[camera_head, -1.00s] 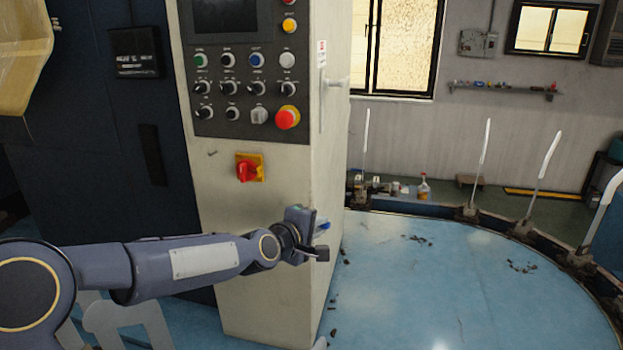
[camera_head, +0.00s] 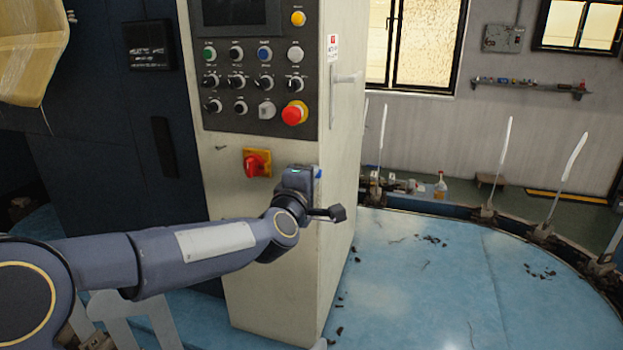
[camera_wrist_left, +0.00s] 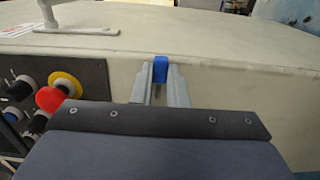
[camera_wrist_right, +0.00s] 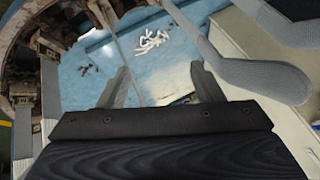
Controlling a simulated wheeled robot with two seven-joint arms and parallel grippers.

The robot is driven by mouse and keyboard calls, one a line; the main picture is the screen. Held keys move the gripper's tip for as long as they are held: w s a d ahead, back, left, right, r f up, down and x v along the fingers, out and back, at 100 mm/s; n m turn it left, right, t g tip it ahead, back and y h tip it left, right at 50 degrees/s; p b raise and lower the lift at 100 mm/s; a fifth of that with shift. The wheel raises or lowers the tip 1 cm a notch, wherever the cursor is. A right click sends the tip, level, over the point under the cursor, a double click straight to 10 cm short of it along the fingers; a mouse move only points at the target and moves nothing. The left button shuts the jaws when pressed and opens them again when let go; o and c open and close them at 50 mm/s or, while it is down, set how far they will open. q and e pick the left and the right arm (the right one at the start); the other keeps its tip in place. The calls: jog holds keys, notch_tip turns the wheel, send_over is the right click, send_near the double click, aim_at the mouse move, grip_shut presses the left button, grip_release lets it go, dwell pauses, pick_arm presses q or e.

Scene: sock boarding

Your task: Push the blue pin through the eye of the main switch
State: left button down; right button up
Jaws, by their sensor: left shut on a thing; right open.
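The main switch (camera_head: 257,163) is a red rotary handle on a yellow plate, on the front of the beige cabinet below the button panel. My left gripper (camera_head: 316,176) is in front of the cabinet, to the right of the switch and slightly lower, apart from it. It is shut on the blue pin (camera_wrist_left: 160,68), whose blue end shows between the fingers in the left wrist view; a little blue (camera_head: 318,173) also shows in the head view. The switch's eye is too small to make out. My right gripper (camera_wrist_right: 163,88) is open and empty, seen only in the right wrist view.
The button panel (camera_head: 262,90) with a red emergency button (camera_head: 294,113) is above the switch. A door handle (camera_head: 346,78) sticks out of the cabinet's right side. The blue round floor (camera_head: 430,280) with dark scraps is open to the right.

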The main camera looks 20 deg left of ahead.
pick_arm(q)
jog(key=a+b, duration=0.4)
jog(key=a, duration=0.1)
jog(key=shift+s+a+b, duration=0.2)
jog(key=shift+a+b, duration=0.15)
jog(key=shift+b, duration=0.05)
dwell(1.8)
jog(key=shift+a+b, duration=0.2)
jog(key=shift+b, duration=0.3)
jog(key=shift+a+b, duration=0.4)
jog(key=shift+a, duration=0.05)
jog(key=shift+a+b, duration=0.3)
jog(key=shift+s+a+b, duration=0.1)
jog(key=shift+a+b, duration=0.6)
jog(key=shift+a, duration=0.05)
